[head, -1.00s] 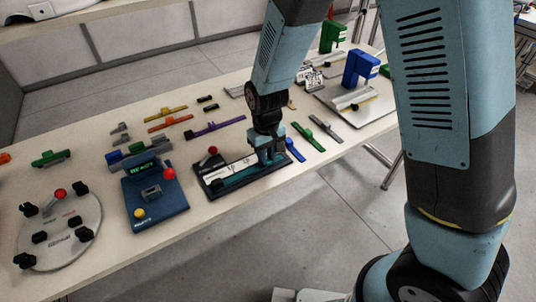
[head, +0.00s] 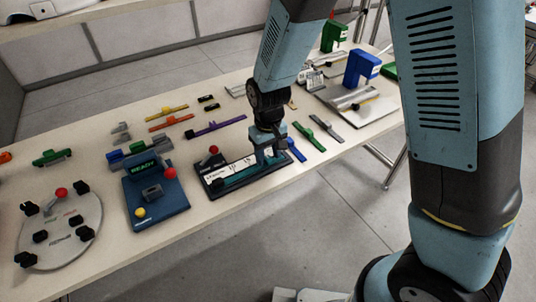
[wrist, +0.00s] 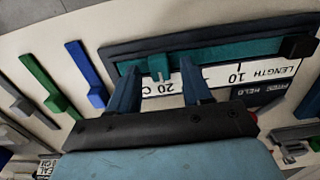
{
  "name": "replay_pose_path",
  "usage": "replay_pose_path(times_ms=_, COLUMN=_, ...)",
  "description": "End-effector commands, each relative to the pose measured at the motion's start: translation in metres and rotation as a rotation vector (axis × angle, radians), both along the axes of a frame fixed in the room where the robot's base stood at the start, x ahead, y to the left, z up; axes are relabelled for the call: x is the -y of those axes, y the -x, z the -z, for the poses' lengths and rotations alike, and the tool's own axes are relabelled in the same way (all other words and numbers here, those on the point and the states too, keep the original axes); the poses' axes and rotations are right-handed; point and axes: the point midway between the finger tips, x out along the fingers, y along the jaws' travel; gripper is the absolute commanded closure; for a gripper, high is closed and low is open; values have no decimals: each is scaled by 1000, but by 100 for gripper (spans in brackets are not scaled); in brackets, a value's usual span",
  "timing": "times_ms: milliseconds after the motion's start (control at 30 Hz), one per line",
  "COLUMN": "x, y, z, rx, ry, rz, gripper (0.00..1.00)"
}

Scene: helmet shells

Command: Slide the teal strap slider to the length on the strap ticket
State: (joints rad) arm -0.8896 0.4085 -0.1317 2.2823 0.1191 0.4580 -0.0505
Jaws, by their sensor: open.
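The strap jig, a dark frame (wrist: 200,42), lies on the table and also shows in the head view (head: 208,193). Its teal strap (wrist: 235,50) runs along a white length scale (wrist: 265,72), upside down in the wrist view, with 10 and 20 readable. The teal slider (wrist: 158,66) sits near the 20 end. My gripper (wrist: 159,72) is open, with one finger on each side of the slider; contact cannot be told. In the head view my gripper (head: 268,155) is over the jig's right end and hides the slider. I cannot identify the strap ticket for certain.
Blue (wrist: 87,75) and green (wrist: 45,85) strap pieces lie beside the jig. A blue box with a READY display (head: 158,205) and a round grey plate (head: 62,228) stand left. A white printed card (head: 314,80), unreadable, stands behind my arm. The table's front edge is close.

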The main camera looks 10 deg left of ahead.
Motion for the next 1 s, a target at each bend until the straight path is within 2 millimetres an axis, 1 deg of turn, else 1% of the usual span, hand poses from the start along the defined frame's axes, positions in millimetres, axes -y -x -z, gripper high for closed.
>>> replay_pose_path(times_ms=167, x=-1, y=-1, z=-25, rx=5, ry=-4, rz=0, gripper=51)
replay_pose_path(times_ms=600, x=0, y=-1, z=-103, rx=4, ry=-3, rz=1, gripper=51)
replay_pose_path(times_ms=700, x=0, y=-1, z=-115, rx=3, ry=-3, rz=0, gripper=51)
replay_pose_path(times_ms=800, x=0, y=-1, z=-124, rx=2, ry=-2, rz=0, gripper=51)
replay_pose_path(times_ms=1000, x=0, y=-1, z=-130, rx=0, ry=0, rz=0, gripper=51)
